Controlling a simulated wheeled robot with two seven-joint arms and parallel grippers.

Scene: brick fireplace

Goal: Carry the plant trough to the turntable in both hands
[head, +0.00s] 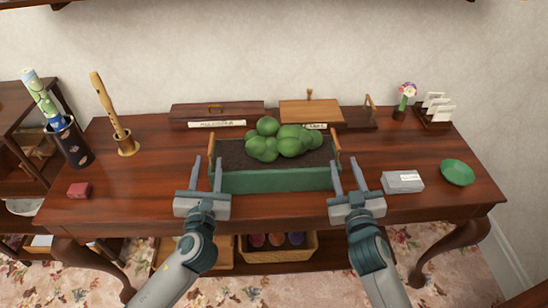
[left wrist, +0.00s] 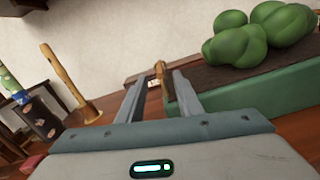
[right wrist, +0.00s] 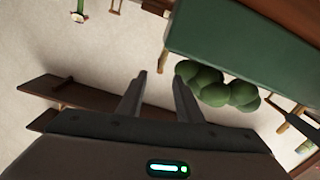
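The plant trough (head: 275,181) is a green box with dark soil, round green plants (head: 285,141) and an upright wooden handle at each end. It sits at the middle of the table. My left gripper (head: 207,172) is open in front of the left handle (head: 211,146); in the left wrist view that handle (left wrist: 161,78) shows between the fingers. My right gripper (head: 347,178) is open in front of the right handle (head: 338,147). In the right wrist view the trough (right wrist: 240,45) lies beside the fingers, with nothing clearly between them. I cannot identify a turntable.
The wooden table (head: 145,183) also holds a dark box (head: 217,110) and a lighter box (head: 310,112) behind the trough. A red block (head: 79,190) and a flute on a stand (head: 104,105) are left. A grey box (head: 402,182) and green dish (head: 457,172) are right.

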